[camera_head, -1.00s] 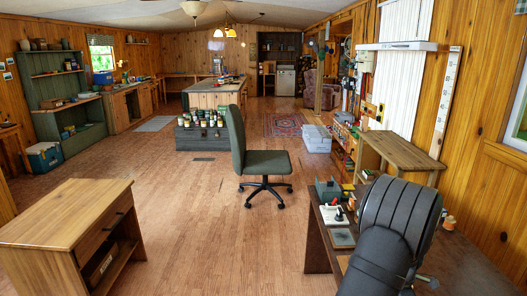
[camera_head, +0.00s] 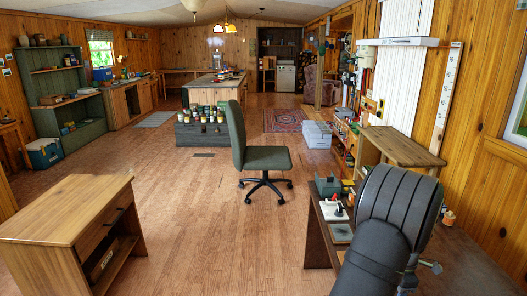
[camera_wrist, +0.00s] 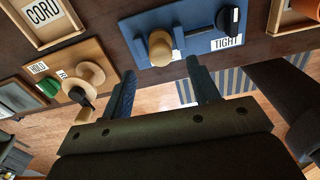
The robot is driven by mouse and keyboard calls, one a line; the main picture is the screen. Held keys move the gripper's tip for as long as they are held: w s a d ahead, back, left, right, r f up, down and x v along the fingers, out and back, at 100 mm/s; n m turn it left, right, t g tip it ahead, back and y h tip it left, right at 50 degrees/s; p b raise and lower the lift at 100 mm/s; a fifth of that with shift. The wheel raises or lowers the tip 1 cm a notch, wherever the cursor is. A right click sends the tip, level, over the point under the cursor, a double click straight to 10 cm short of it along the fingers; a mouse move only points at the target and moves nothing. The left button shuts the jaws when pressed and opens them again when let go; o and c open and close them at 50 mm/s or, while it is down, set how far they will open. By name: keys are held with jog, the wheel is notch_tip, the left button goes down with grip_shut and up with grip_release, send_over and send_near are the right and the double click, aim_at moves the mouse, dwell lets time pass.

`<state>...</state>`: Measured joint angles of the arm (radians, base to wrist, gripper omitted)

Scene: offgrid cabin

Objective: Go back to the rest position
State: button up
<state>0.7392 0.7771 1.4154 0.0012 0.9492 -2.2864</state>
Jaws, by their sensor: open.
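My gripper (camera_wrist: 161,68) shows in the wrist view with its two blue fingers apart and nothing between them. Beyond the fingertips is a blue board (camera_wrist: 205,38) with a round wooden knob (camera_wrist: 160,50), a black knob (camera_wrist: 229,19) and a label reading TIGHT. I cannot tell how far the fingers are above it. To the left is a wooden board (camera_wrist: 54,79) with a label reading HOLD, a green part and a black-tipped part. In the head view my dark arm hides the gripper.
A tray (camera_wrist: 66,33) labelled CORD and another wooden tray (camera_wrist: 296,27) lie near the boards. In the head view, a dark table (camera_head: 455,262) is under my arm, a wooden bench (camera_head: 405,147) stands behind it, and a green chair (camera_head: 265,159) stands left. Floor between is open.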

notch_tip(320, 180, up, 12)
notch_tip(320, 180, down, 17)
jog(key=shift+r, duration=0.25)
notch_tip(320, 180, up, 11)
dwell(0.4)
